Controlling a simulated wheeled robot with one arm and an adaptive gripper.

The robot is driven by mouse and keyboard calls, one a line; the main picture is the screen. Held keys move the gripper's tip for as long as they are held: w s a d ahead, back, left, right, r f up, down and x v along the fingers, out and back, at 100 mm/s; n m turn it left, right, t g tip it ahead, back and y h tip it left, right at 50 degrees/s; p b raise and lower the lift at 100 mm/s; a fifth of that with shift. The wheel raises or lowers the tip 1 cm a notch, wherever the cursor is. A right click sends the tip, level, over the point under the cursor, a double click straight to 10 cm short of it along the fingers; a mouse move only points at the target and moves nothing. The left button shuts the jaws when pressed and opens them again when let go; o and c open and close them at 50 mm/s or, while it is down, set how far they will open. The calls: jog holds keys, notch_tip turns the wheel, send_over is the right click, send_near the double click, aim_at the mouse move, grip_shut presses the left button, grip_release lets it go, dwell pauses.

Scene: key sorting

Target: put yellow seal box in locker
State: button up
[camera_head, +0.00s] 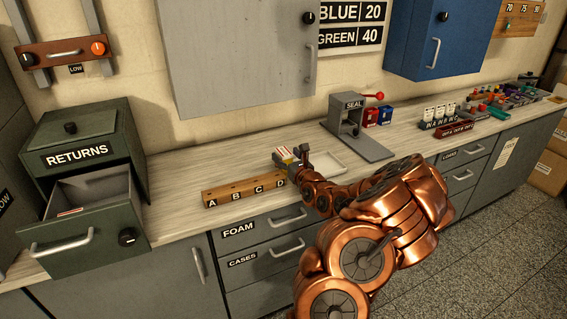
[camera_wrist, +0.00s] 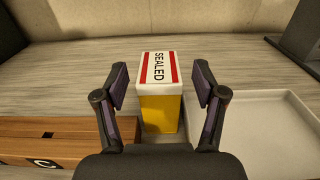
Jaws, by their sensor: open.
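The yellow seal box (camera_wrist: 161,110) has a white top with red stripes and the word SEALED. It stands upright on the counter between the wooden A-B-C-D block and a white tray. In the head view the box (camera_head: 283,154) shows only in part behind my gripper. My gripper (camera_wrist: 160,84) is open, with one finger on each side of the box and a gap at both sides. In the head view my gripper (camera_head: 300,153) is over the counter. Two wall lockers show, a grey one (camera_head: 235,60) and a blue one (camera_head: 425,40), both with doors shut.
The wooden block (camera_head: 243,190) is left of the box and the white tray (camera_head: 328,162) is right of it. The SEAL press (camera_head: 346,118) stands behind the tray. The RETURNS box (camera_head: 85,165) has its drawer open at the left. Small coloured items crowd the far right counter.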

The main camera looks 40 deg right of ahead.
jog(key=shift+x, duration=1.05)
jog(key=c, duration=1.3)
